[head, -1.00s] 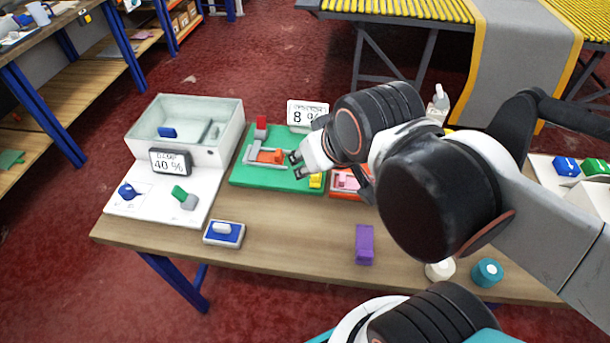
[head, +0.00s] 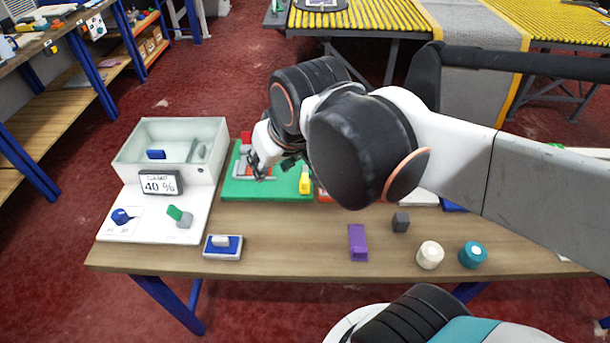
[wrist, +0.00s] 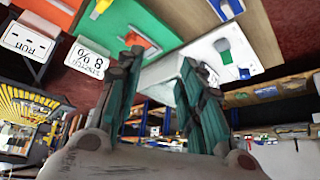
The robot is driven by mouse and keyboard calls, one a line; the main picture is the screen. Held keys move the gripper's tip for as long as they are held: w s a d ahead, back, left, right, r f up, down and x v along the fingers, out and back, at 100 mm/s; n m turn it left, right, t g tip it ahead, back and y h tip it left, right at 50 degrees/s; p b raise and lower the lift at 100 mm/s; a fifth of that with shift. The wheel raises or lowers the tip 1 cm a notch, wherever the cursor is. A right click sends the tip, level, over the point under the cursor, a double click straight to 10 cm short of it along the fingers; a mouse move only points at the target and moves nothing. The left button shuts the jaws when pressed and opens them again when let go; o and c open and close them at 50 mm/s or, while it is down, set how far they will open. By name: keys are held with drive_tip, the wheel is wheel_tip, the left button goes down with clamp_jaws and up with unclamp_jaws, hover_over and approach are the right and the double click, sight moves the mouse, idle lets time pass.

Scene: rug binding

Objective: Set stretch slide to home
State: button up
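The orange slider seen earlier on the rails is mostly hidden behind my gripper in the head view. In the wrist view an orange piece (wrist: 136,39) shows on the green board, close to the fingertips. My gripper (head: 256,172) hangs over the board's left part. In the wrist view (wrist: 160,78) its fingers are apart, with nothing seen between them.
Left of the board is a pale clamp box (head: 170,175) with a 40 % display (head: 160,183).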

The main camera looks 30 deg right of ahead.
drive_tip(key=w+d+m+g+p, duration=0.1)
drive_tip(key=w+d, duration=0.1)
drive_tip(key=w, duration=0.2)
drive_tip(key=m+g, duration=0.5)
hover_over(304, 178)
wheel_tip(304, 178, down, 8)
drive_tip(key=r, duration=0.1)
drive_tip(key=shift+m, duration=0.3)
wheel_tip(304, 178, down, 14)
drive_tip(key=b, duration=0.4)
drive_tip(key=shift+d+f+b, duration=0.1)
drive_tip(key=shift+f+b, duration=0.05)
drive_tip(key=shift+b, duration=0.15)
drive_tip(key=shift+c, duration=0.6)
clamp_jaws()
